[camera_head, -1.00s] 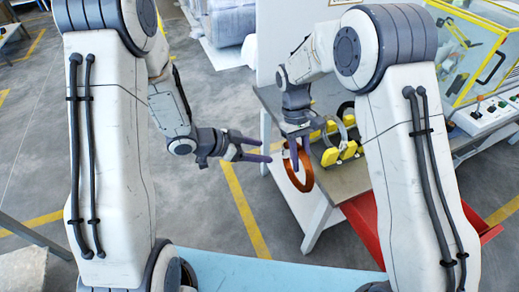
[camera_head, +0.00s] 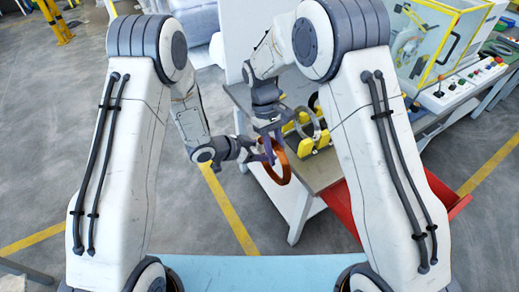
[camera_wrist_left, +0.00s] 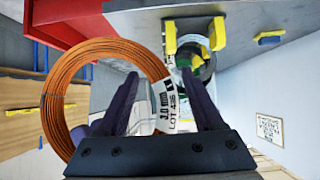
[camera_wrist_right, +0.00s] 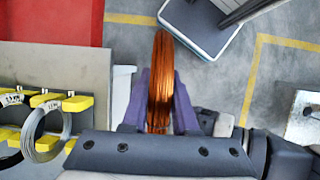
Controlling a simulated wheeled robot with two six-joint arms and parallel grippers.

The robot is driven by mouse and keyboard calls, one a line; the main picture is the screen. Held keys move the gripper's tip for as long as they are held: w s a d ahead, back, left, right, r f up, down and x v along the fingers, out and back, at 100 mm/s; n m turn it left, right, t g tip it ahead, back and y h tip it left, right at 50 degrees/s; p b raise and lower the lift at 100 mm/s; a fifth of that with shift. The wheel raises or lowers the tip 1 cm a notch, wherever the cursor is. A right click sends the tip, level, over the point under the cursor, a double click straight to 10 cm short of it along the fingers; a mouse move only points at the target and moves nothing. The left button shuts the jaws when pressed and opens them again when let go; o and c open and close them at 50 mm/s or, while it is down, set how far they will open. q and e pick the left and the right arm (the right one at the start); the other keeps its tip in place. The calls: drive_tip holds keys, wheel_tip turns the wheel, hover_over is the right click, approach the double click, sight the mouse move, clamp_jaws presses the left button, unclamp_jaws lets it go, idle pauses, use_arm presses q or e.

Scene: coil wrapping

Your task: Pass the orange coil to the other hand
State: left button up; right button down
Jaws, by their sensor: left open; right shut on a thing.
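The orange coil (camera_head: 281,162) hangs in the air from my right gripper (camera_head: 268,150), which is shut on its upper rim. In the right wrist view the coil (camera_wrist_right: 162,80) stands edge-on between the right fingers (camera_wrist_right: 160,105). In the left wrist view the coil (camera_wrist_left: 68,72) is a large ring, with a white label (camera_wrist_left: 172,105) on its near side. My left gripper (camera_wrist_left: 160,95) is open, its fingers on either side of the label and the coil's edge. In the head view the left fingertips are close to the coil and partly hidden by the right gripper.
A grey table (camera_head: 318,172) with yellow holders and grey and dark coils (camera_head: 308,122) stands just right of the coil. A red tray (camera_head: 343,207) juts from its front. A yellow-framed machine (camera_head: 428,42) stands at the back right. Open floor lies to the left.

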use_arm(q)
clamp_jaws()
use_arm(e)
drive_tip(key=shift+w, duration=0.1)
use_arm(q)
drive_tip(key=shift+s+d, duration=0.15)
drive_tip(key=shift+s, duration=0.05)
use_arm(e)
drive_tip(key=shift+w+a, duration=0.1)
idle(0.9)
drive_tip(key=c, duration=0.6)
unclamp_jaws()
use_arm(q)
drive_tip(key=shift+w, duration=0.15)
use_arm(e)
drive_tip(key=shift+r, duration=0.15)
